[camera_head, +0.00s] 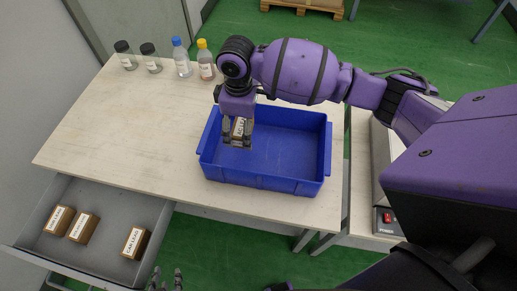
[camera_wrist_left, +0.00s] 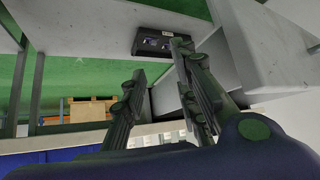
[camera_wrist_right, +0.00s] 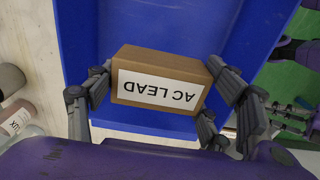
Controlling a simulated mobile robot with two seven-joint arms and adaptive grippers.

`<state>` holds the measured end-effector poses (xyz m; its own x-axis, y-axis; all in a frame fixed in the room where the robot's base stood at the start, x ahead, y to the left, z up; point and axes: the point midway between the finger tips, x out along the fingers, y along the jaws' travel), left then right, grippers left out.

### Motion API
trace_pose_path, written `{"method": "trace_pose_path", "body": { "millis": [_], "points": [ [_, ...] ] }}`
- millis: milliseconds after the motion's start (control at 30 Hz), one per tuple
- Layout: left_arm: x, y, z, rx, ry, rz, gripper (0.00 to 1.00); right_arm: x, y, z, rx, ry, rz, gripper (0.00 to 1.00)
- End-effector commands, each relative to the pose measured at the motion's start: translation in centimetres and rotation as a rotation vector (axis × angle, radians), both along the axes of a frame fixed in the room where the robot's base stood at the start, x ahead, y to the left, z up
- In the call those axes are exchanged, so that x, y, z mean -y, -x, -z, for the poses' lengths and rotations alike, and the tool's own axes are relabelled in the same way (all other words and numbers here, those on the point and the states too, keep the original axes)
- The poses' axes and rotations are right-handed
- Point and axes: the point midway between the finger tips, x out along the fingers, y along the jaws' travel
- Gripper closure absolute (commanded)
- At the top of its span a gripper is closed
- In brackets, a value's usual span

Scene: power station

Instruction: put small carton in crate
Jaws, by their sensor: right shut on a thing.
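The small brown carton (camera_wrist_right: 160,86), with a white label reading "AC LEAD", is gripped between the fingers of my right gripper (camera_wrist_right: 158,100) in the right wrist view. In the head view my right gripper (camera_head: 237,142) points down over the left part of the blue crate (camera_head: 265,183), and the carton (camera_head: 239,128) shows between its fingers. Whether the carton touches the crate floor cannot be told. The crate holds nothing else that I see. My left gripper (camera_head: 166,280) is low at the bottom edge, apart from the table; its fingers are spread and empty in the left wrist view (camera_wrist_left: 158,60).
An open grey drawer (camera_head: 105,262) below the table holds several similar cartons, one at its right (camera_head: 135,242). Bottles (camera_head: 182,60) and jars (camera_head: 124,56) stand along the table's back edge. The table's left part (camera_head: 120,125) is clear. A device with a red switch (camera_head: 387,217) is at right.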

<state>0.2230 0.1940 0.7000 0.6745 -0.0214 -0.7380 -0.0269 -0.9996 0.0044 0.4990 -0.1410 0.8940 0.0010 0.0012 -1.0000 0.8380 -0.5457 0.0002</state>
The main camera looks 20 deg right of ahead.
Motion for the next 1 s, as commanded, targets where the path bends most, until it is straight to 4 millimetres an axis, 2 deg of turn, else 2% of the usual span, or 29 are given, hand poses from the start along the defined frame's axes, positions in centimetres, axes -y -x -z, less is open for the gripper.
{"method": "trace_pose_path", "body": {
  "millis": [33, 200, 433, 600, 1000],
  "points": [
    [0.0, 0.0, 0.1, -0.001, -0.001, 0.000, 0.72, 0.0, 0.1, 1.3, -0.006, 0.001, -0.002, 0.55],
    [-0.2, -0.2, 0.3, 0.001, -0.004, 0.002, 0.72, 0.0, 0.2, 4.3, -0.004, -0.001, -0.002, 0.55],
    [-0.5, -0.2, 0.3, 0.002, -0.010, 0.007, 0.72, 0.0, 0.1, 6.0, -0.002, 0.000, 0.000, 0.55],
    [-0.7, 0.1, 0.6, -0.003, -0.015, 0.008, 0.72, 0.0, 0.1, 8.5, -0.004, 0.000, -0.001, 0.55],
    [-0.8, 0.7, 0.7, -0.011, -0.016, 0.004, 0.72, 0.0, 0.0, 9.2, -0.001, -0.001, 0.000, 0.55]
  ]
}}
